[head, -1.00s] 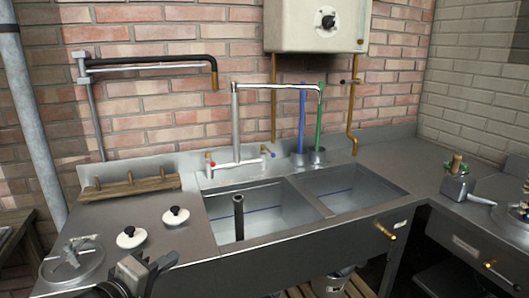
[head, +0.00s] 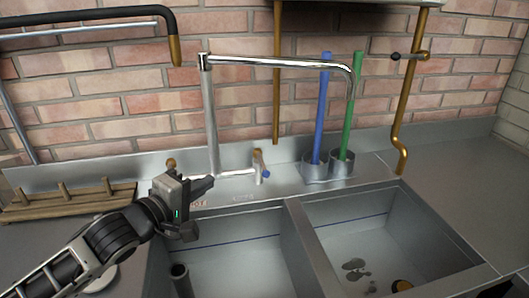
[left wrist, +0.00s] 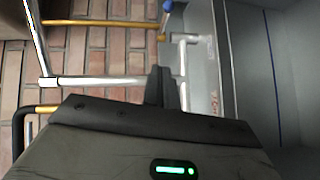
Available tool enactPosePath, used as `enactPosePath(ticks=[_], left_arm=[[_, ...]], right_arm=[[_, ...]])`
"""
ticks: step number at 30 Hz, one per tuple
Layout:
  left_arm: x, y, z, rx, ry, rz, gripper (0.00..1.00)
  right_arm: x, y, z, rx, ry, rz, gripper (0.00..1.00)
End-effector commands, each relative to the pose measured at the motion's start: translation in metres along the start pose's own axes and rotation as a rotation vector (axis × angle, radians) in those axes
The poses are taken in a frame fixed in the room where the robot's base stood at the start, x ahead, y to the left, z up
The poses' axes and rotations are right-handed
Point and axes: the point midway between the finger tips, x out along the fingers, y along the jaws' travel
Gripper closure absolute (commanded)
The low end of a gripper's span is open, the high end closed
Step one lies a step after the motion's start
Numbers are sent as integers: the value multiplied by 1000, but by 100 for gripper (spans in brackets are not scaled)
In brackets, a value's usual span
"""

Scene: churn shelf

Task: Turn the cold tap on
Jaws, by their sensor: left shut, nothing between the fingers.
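The cold tap (head: 258,165), with a blue-marked lever, stands at the right end of the mixer base behind the sink. The tall chrome spout (head: 211,120) rises left of it and bends right over the basins. My left gripper (head: 208,184) is shut and empty, in front of the spout's foot and left of the cold tap, apart from it. It hides most of the hot tap, whose brass part (head: 171,163) shows behind. In the left wrist view the shut fingers (left wrist: 167,88) point toward the mixer base (left wrist: 184,38). My right gripper is not in view.
Two sink basins (head: 292,225) lie below and right of my gripper. Blue and green brushes (head: 348,108) stand in metal cups right of the cold tap. A wooden rack (head: 68,203) lies left. A brass pipe (head: 401,110) runs up the brick wall.

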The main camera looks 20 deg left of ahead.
Motion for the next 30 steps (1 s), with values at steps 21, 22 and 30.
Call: enactPosePath(ticks=[21, 22, 30], left_arm=[[45, 2, -1, 1, 1, 4, 100], [51, 2, -1, 2, 1, 4, 100], [99, 2, -1, 1, 1, 3, 100]], right_arm=[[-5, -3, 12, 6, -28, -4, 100], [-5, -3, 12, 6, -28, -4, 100], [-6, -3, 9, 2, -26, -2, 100]])
